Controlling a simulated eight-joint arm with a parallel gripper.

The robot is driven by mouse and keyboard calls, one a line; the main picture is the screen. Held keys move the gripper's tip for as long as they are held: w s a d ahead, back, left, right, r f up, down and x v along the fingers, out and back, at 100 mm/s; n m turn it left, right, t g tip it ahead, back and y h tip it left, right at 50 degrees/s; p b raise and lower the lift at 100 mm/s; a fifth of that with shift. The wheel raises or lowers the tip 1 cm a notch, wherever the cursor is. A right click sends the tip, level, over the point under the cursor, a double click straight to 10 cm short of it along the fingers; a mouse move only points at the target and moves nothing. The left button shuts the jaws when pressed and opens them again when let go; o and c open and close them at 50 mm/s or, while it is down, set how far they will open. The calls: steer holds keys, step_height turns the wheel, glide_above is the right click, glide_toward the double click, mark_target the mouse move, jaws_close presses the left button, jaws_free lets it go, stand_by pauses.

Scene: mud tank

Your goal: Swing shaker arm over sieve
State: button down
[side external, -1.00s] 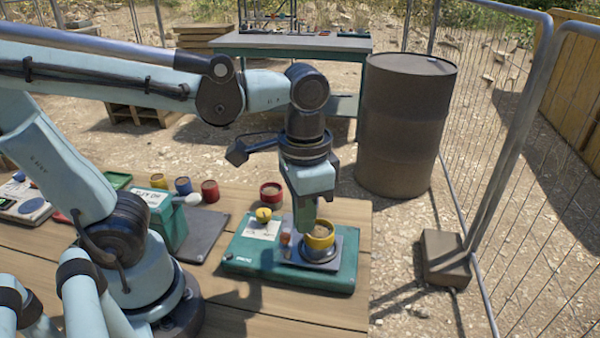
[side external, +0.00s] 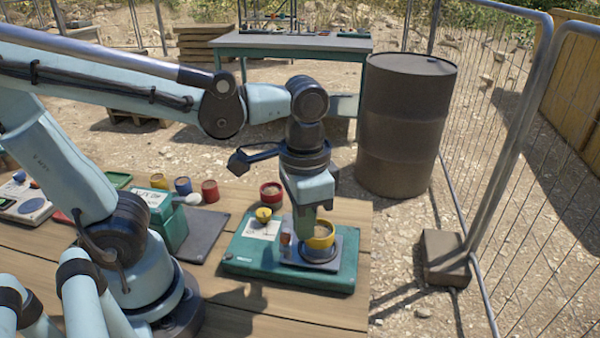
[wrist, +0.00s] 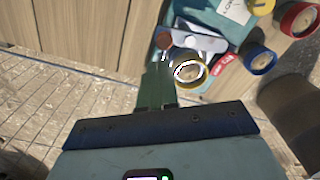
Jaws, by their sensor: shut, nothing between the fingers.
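The sieve (side external: 320,236) is a yellow-rimmed round cup on a grey plate, on the green shaker base (side external: 262,268). In the wrist view the sieve (wrist: 190,72) lies just right of my fingers. A small orange-brown knob (side external: 286,239) stands at the left of the sieve; it also shows in the wrist view (wrist: 163,41). It may belong to the shaker arm, but I cannot tell the arm's shape clearly. My gripper (side external: 304,236) points down, shut and empty, between knob and sieve. In the wrist view my green fingers (wrist: 160,72) are close together; contact is unclear.
A yellow knob (side external: 263,215) and a white label sit on the base. A red cup (side external: 271,192) stands behind it. More coloured cups (side external: 183,186) and a green box (side external: 168,225) stand to the left. A brown drum (side external: 405,125) stands beyond the table. The front planks are clear.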

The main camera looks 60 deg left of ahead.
steer(key=shift+f, duration=1.3)
steer(key=shift+s, duration=0.1)
